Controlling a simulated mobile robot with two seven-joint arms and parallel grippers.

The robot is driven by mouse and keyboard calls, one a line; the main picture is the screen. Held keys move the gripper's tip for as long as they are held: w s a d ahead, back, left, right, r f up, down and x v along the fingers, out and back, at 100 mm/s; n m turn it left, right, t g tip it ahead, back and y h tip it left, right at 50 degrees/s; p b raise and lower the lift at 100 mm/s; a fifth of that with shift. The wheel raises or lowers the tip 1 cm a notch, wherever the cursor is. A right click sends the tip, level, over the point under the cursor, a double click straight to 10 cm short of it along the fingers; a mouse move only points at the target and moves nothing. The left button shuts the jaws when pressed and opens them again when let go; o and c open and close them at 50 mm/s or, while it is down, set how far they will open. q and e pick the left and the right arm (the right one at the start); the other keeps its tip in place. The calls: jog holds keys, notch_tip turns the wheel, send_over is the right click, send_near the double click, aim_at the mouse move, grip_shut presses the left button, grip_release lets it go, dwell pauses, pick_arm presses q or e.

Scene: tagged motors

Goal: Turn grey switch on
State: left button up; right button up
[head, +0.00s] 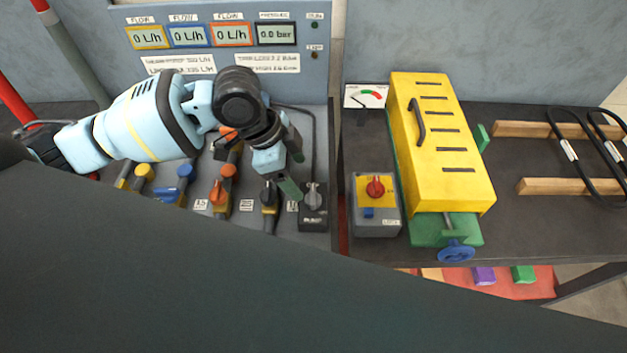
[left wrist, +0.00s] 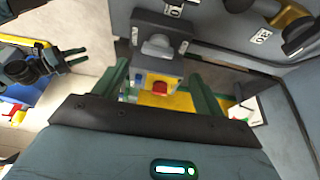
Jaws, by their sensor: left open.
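The grey switch (head: 313,196) is a grey rotary knob on a small dark box at the right end of the left bench. In the left wrist view the grey knob (left wrist: 158,45) lies ahead of and between the fingers. My left gripper (head: 292,170) is open and empty, its green fingers just left of and above the knob in the head view. The left wrist view also shows both green fingers (left wrist: 160,88) spread apart, with no visible contact with the knob. A dark two-pronged shape (left wrist: 55,65) at the left of that view looks like my right gripper; its opening is unclear.
A box with a red knob (head: 376,187) on a yellow plate stands to the right, beside a long yellow cover (head: 440,140). Several coloured valve handles, including an orange one (head: 221,188), stand left of the gripper. Displays (head: 190,36) read zero on the panel behind.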

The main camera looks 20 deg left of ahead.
aim_at(311, 194)
pick_arm(q)
jog(key=shift+x, duration=3.85)
pick_arm(e)
jog(key=shift+s+f, duration=0.25)
jog(key=shift+s, duration=0.2)
pick_arm(q)
jog(key=shift+s, duration=0.15)
jog(key=c, duration=1)
pick_arm(e)
jog(key=shift+s+f, duration=0.1)
jog(key=shift+f, duration=0.1)
